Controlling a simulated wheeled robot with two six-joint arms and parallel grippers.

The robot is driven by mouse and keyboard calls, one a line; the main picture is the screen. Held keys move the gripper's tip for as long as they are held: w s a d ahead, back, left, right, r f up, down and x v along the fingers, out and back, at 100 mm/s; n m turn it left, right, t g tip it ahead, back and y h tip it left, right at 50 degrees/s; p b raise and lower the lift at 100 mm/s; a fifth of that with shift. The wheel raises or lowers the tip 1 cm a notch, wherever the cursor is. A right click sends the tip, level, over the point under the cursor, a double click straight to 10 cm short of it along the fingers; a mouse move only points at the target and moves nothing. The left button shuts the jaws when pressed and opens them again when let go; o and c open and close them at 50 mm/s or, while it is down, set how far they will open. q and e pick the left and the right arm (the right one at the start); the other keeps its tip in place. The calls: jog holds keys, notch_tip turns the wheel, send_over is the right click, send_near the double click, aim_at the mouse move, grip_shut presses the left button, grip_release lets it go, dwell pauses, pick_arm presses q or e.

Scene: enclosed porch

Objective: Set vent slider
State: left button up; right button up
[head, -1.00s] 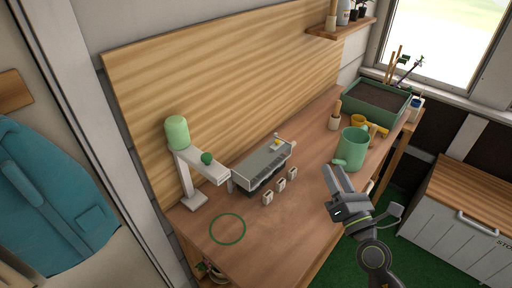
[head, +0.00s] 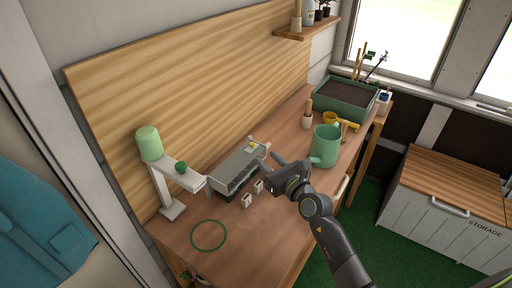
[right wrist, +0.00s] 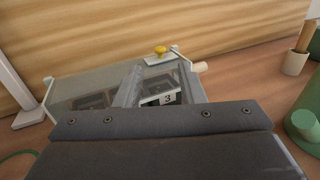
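The grey-white box (head: 236,170) with a clear lid stands on the bench against the wooden back panel. On its lid at the right end is a small white plate with a yellow knob (head: 251,147), apparently the vent slider; the knob (right wrist: 160,50) also shows in the right wrist view. My right gripper (head: 287,161) is beside the box's right end, in front of it, with fingers apart and nothing between them. In the right wrist view its fingers (right wrist: 157,86) frame a tag marked 3 (right wrist: 162,98). The knob lies beyond the fingertips, untouched. My left gripper is out of view.
A white stand with a green cap (head: 149,143) rises at the box's left. Two small white tags (head: 247,201) stand before the box. A green watering can (head: 325,147) and planter (head: 346,98) are to the right. A green ring (head: 208,235) marks the clear front left.

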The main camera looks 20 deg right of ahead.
aim_at(253, 145)
jog(key=x, duration=0.7)
grip_shut()
